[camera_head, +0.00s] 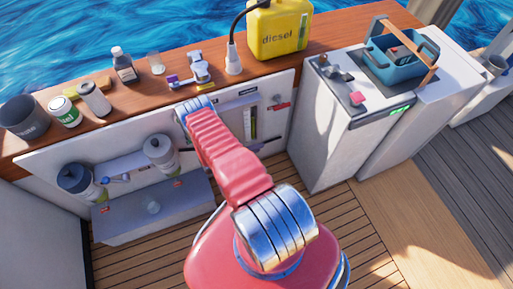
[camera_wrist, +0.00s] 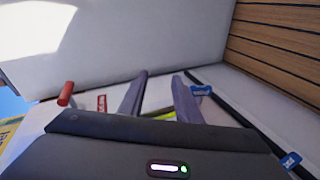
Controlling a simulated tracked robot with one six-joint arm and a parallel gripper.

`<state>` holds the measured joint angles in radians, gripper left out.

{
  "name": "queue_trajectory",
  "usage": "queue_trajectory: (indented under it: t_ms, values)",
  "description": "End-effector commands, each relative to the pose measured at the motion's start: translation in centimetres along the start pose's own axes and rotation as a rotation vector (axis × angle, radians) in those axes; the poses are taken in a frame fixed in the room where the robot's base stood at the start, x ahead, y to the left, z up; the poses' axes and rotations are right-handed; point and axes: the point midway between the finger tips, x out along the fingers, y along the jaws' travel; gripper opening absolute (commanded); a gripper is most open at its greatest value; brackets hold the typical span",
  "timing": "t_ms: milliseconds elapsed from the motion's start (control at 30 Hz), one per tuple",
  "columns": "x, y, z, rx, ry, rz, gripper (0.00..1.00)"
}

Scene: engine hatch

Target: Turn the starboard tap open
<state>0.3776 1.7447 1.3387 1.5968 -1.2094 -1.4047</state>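A small tap with a red handle (camera_head: 279,104) sits on the white hatch panel near its right end. A red-ended handle (camera_wrist: 65,95) shows left of my gripper in the wrist view, beside a red label (camera_wrist: 102,104) too small to read; it looks like the same tap. I cannot read which tap is marked starboard. My gripper (camera_wrist: 160,77) is open, its two grey fingers apart with nothing held between them. The handle is outside the fingers and apart from them.
A gauge (camera_head: 253,121) is on the panel left of the red tap. Two filters (camera_head: 160,152) and a grey box (camera_head: 154,208) are further left. The white cabinet (camera_head: 330,145) stands close on the right. A yellow diesel can (camera_head: 278,32) stands on the wooden ledge above.

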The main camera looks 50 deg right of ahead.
Motion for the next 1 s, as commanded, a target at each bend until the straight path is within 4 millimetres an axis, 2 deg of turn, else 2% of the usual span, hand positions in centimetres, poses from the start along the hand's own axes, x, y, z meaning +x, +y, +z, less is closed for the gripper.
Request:
queue_trajectory:
  t_ms: [33, 200, 367, 600, 800, 1000]
  values:
    - [1.5, 1.1, 0.1, 0.024, -0.037, -0.002, 0.31]
    - [5.7, 3.7, 1.1, 0.134, -0.147, -0.043, 0.31]
    - [9.4, 5.5, 2.5, 0.300, -0.257, -0.099, 0.31]
    - [14.1, 7.3, 5.1, 0.652, -0.439, -0.196, 0.31]
    - [16.6, 8.2, 7.2, 1.032, -0.625, -0.274, 0.31]
    - [17.4, 8.6, 8.1, 1.409, -0.826, -0.332, 0.31]
